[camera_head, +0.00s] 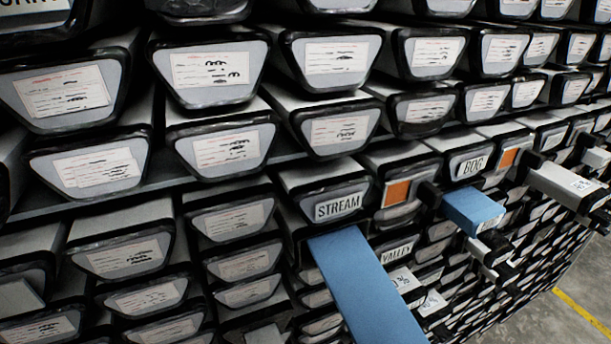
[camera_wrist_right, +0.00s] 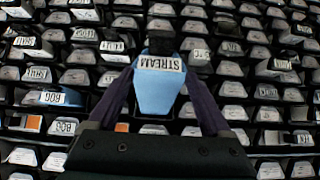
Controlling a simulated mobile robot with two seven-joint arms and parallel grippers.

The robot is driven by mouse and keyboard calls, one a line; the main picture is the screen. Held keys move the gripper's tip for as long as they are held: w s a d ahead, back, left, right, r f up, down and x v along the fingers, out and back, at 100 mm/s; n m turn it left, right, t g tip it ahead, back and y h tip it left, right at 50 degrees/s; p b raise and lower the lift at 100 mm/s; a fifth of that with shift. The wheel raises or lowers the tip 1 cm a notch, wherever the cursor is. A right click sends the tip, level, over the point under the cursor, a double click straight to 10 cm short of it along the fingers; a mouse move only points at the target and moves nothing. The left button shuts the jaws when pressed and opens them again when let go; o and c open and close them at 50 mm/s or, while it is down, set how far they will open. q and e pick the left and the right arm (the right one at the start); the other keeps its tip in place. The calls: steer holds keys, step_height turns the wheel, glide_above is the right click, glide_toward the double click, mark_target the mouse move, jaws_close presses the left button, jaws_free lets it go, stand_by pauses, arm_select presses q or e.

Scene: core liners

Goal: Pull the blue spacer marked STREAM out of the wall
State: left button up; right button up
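The long blue spacer (camera_head: 362,290) sticks out of the wall below a liner end labelled STREAM (camera_head: 338,207). It runs down to the right, and its near end is cut off by the frame. In the right wrist view a blue block (camera_wrist_right: 155,92) with a white STREAM label (camera_wrist_right: 162,64) at its top lies between the dark fingers of my right gripper (camera_wrist_right: 160,72). The fingers are apart, one on each side of it. Dark gaps show beside its lower part; whether the tips touch it is unclear. My left gripper is not visible.
A second, shorter blue spacer (camera_head: 472,210) sticks out below the BOG label (camera_head: 471,166). A grey liner (camera_head: 565,184) juts out at the right. Orange squares (camera_head: 397,193) and a VALLEY label (camera_head: 396,253) are nearby. Bare floor (camera_head: 585,285) shows at lower right.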

steer(key=v, duration=1)
steer(key=w+d+r+m+h, duration=0.2)
steer(key=w+d+m+h, duration=0.1)
steer(key=w+h, duration=0.1)
steer(key=s+a+g+y, duration=0.1)
steer(key=s+a+g, duration=0.2)
steer(key=a+g, duration=0.15)
step_height(320, 180, up, 16)
steer(key=n+p, duration=0.1)
steer(key=p, duration=1.3)
steer(key=shift+s+d+p, duration=0.2)
steer(key=shift+d+p, duration=0.15)
steer(key=shift+p, duration=0.05)
steer(key=shift+f, duration=0.1)
